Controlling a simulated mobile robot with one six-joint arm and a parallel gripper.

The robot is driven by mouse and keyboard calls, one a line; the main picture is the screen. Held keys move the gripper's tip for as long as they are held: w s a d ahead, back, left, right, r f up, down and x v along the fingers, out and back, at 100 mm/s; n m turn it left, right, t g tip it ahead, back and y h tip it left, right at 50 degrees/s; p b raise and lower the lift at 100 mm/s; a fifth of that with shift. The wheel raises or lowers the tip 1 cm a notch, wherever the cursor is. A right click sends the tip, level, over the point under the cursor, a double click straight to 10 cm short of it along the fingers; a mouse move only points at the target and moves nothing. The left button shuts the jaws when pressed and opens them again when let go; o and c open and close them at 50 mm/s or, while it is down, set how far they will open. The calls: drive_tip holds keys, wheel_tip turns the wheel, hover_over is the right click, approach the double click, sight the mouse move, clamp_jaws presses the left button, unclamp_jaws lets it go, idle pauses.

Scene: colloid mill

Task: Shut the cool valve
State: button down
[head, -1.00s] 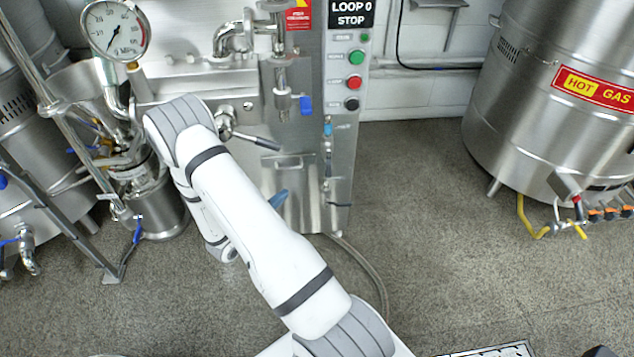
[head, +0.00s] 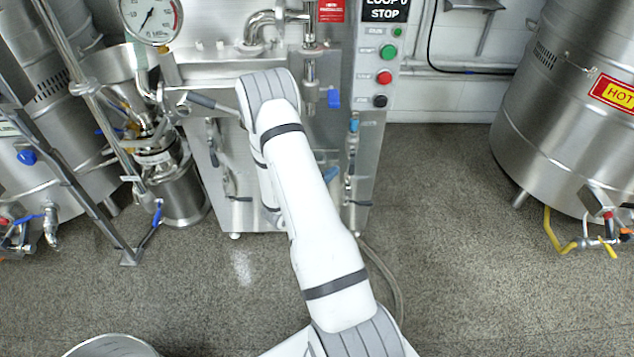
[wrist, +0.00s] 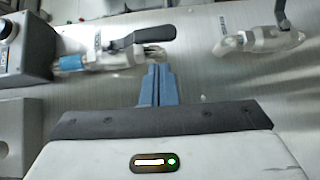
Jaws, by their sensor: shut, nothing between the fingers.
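In the wrist view a valve with a blue collar (wrist: 70,63) and a black lever handle (wrist: 140,38) lies across the top; I take it for the cool valve. The lever lies about along its pipe. In the head view its blue collar (head: 353,126) shows on a vertical pipe at the right side of the steel machine. My gripper (wrist: 156,72) has its blue fingers shut, with nothing between them. The tips are just below the lever and close to the valve body; I cannot tell whether they touch. In the head view the blue fingers (head: 330,175) show beside the valve.
A second metal valve (wrist: 262,40) lies to the right in the wrist view. A control box with a black knob (wrist: 8,28) is at the left. In the head view a steel tank (head: 570,130) stands at right, with open floor (head: 450,230) between.

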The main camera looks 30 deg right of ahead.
drive_tip(key=shift+s+d, duration=0.65)
drive_tip(key=shift+d, duration=0.35)
drive_tip(key=shift+w+a+f+b, duration=0.1)
drive_tip(key=shift+f+b, duration=0.15)
drive_tip(key=shift+b, duration=0.2)
